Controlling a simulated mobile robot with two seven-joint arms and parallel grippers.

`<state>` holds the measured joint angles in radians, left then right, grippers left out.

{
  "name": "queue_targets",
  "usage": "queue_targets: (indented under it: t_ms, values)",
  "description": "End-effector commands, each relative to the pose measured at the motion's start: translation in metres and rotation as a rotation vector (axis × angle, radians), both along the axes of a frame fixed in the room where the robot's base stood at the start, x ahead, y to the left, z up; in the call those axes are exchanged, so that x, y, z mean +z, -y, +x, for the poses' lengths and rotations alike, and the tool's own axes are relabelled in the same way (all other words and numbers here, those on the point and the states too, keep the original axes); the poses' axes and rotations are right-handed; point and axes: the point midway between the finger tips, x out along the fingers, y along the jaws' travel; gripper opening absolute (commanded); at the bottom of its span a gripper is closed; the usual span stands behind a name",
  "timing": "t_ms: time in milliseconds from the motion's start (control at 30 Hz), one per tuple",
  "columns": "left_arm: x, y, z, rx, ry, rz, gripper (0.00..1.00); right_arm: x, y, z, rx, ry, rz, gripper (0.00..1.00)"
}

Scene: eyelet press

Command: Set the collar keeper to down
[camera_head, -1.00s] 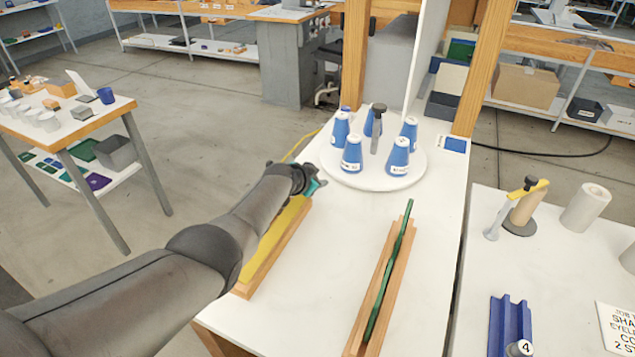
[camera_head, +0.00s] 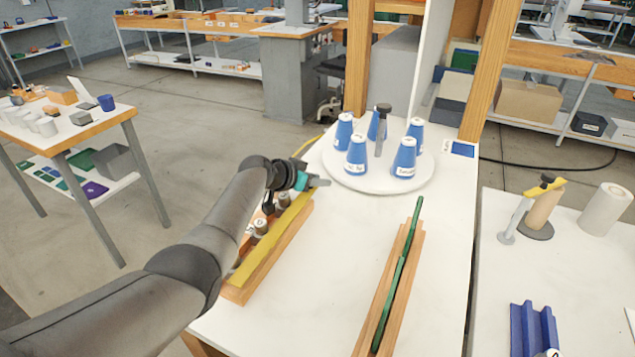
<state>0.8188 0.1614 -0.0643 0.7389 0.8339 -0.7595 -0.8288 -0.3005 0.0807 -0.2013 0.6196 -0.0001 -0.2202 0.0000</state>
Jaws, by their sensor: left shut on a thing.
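A long yellow bar (camera_head: 272,238), which looks like the collar keeper, runs along a wooden rack (camera_head: 268,264) at the left edge of the white bench. Several small dark and metal pieces with round tops (camera_head: 261,226) show behind the bar, partly hidden by my left arm. My left gripper (camera_head: 316,182) is at the bar's far end, its fingers shut there; the exact grip is too small to see clearly. A similar wooden rack (camera_head: 403,285) with a green bar (camera_head: 398,278) stands to the right. My right gripper is not in view.
A round white turntable (camera_head: 340,180) with several blue cones (camera_head: 404,158) and a dark-topped post (camera_head: 382,120) stands beyond my left gripper. Wooden posts (camera_head: 490,75) rise at the bench's back. The bench surface between the two racks is clear.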

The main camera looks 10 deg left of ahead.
Motion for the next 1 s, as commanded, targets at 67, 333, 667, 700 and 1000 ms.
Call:
queue_targets:
  t_ms: [67, 333, 667, 700, 1000]
  values:
    - [-0.0015, -0.0002, -0.0007, 0.002, -0.004, -0.003, 0.0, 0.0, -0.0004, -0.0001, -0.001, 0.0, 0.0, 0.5]
    - [-0.0016, -0.0001, -0.0007, 0.002, -0.004, -0.003, 0.4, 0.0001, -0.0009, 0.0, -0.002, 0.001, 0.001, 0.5]
    - [-0.0004, 0.0002, -0.0001, 0.002, -0.002, -0.002, 0.64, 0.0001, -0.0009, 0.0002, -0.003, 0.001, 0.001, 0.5]
    - [-0.0004, 0.0002, -0.0001, 0.002, -0.001, -0.002, 0.64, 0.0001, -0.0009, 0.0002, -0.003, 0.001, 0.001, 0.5]
    - [0.0055, -0.0034, -0.0057, 0.002, 0.0, -0.001, 0.64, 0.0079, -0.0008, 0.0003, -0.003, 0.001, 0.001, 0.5]
